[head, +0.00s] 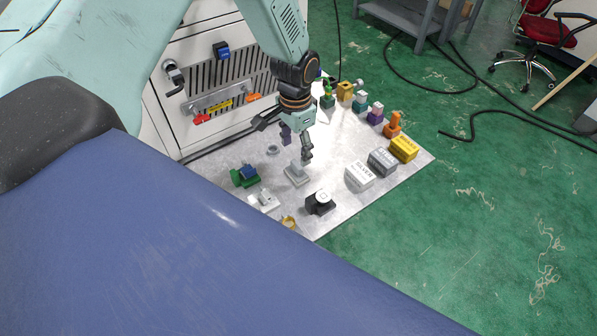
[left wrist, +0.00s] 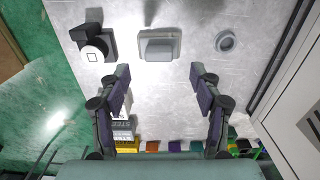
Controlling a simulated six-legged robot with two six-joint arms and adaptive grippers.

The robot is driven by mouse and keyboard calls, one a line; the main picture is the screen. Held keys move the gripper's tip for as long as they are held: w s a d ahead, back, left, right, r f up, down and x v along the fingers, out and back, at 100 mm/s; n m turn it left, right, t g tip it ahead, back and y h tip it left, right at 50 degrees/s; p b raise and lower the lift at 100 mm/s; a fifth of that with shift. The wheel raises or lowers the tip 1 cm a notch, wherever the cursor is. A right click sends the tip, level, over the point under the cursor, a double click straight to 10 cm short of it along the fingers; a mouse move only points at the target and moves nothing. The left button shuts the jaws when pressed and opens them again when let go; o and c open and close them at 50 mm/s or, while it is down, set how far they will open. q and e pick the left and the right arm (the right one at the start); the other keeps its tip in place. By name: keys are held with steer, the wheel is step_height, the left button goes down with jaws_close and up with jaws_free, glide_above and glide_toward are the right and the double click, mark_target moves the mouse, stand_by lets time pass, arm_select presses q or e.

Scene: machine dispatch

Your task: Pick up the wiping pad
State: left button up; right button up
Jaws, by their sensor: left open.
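The likely wiping pad is a light grey flat block with a raised grip (head: 297,175), standing on the metal plate in the head view. In the left wrist view the grey block (left wrist: 159,48) lies just beyond the fingertips, roughly centred between them. My left gripper (head: 296,146) is open and empty, pointing down, close above the block. Its two fingers show apart in the left wrist view (left wrist: 161,80). I cannot tell whether a finger touches the block. My right gripper is not in view.
A black block with a white disc (head: 319,202) and a grey ring (head: 272,150) flank the grey block. A white piece (head: 263,201) and a green-blue part (head: 245,175) lie nearby. Labelled boxes (head: 382,161) stand right. A white cabinet (head: 215,75) rises behind.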

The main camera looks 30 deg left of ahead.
mark_target(297, 164)
arm_select(q)
steer(key=shift+s+f, duration=0.1)
steer(key=shift+f, duration=0.5)
steer(key=shift+s+d+f, duration=0.15)
steer(key=shift+d+f, duration=0.1)
steer(key=shift+f, duration=0.35)
steer(key=f, duration=0.4)
steer(key=shift+w+a+f, duration=0.15)
steer(key=shift+w+a, duration=0.15)
steer(key=shift+w, duration=0.05)
steer(key=shift+s+d, duration=0.1)
steer(key=shift+d, duration=0.05)
steer(key=shift+s+d+r, duration=0.2)
steer(key=shift+r, duration=0.15)
steer(key=c, duration=0.3)
steer(key=shift+w+a+f, duration=0.25)
steer(key=c, duration=0.5)
steer(key=shift+s+d+r, duration=0.1)
steer(key=shift+d+r, duration=0.05)
steer(key=c, duration=0.4)
